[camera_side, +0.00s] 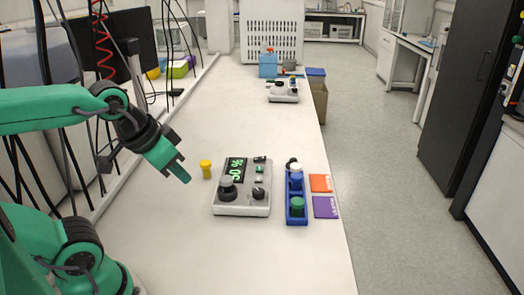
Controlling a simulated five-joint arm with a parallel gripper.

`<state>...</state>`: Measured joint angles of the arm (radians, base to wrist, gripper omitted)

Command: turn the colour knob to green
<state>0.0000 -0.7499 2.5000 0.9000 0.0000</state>
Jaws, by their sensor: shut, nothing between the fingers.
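A light grey reactor unit (240,209) with a lit green display (236,170) sits on the bench. It carries a large dark round knob (228,189) at its left front and a smaller black knob (259,194) at its right. I cannot tell which is the colour knob or what colour is set. My gripper (186,179) is shut and empty. It points down and right, in the air left of the unit and apart from it.
A yellow-capped piece (206,168) stands between my gripper and the unit. A blue rack (289,215) holding white, blue and green pieces stands right of the unit, beside orange (320,183) and purple (325,207) cards. The bench front is clear.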

